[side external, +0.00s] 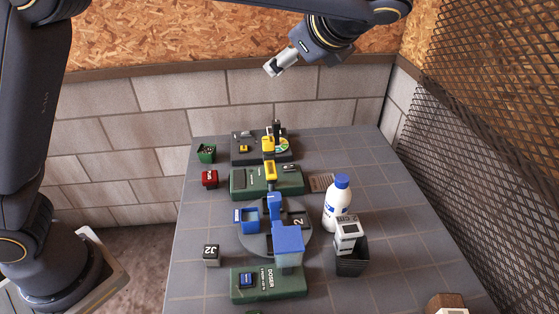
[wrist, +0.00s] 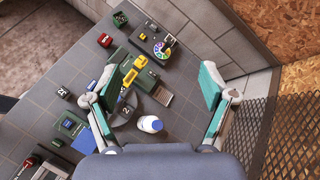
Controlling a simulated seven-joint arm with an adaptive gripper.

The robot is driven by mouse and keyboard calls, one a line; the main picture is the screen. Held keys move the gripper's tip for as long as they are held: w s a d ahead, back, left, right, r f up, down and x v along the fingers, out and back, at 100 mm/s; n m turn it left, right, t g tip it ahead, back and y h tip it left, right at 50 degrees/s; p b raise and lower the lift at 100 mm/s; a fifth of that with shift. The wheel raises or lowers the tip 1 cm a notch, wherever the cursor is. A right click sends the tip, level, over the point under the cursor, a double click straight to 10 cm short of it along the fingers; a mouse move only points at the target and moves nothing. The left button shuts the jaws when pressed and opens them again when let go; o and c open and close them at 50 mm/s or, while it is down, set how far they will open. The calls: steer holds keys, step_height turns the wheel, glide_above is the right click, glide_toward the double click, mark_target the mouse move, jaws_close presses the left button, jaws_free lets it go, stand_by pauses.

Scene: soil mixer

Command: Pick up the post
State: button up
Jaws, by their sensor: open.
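No single thing is clearly marked as the post. A thin dark upright piece (side external: 276,128) stands at the back of the dark station with the coloured dial (side external: 283,145). A yellow upright piece (side external: 270,171) stands at the green box, and a blue upright piece (side external: 274,203) stands over the grey round plate. My gripper (side external: 272,68) is high above the table's back edge, apart from everything. In the wrist view my gripper (wrist: 168,78) has its teal-padded fingers wide apart with nothing held; the stations show between and left of them.
A white bottle with a blue cap (side external: 338,207) and a dark bin with a white box (side external: 351,264) stand right. The blue-topped doser (side external: 288,240) is in front. A J2 cube (side external: 212,256), red box (side external: 209,179) and green bin (side external: 206,154) line the left. A mesh wall borders the right.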

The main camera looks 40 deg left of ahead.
steer(key=d+f+m+t, duration=0.2)
steer(key=d+f+m, duration=0.1)
steer(key=d+f, duration=0.75)
steer(key=m+t, duration=0.2)
steer(key=m, duration=0.4)
glide_toward(353, 235)
steer(key=x, duration=0.9)
steer(key=shift+w+a+f, duration=0.1)
steer(key=shift+w+a, duration=0.1)
steer(key=shift+r+x, duration=0.15)
steer(key=shift+x, duration=1.25)
steer(key=shift+r+x, duration=0.15)
steer(key=shift+x, duration=1.2)
steer(key=shift+w, duration=0.1)
steer(key=shift+c, duration=0.4)
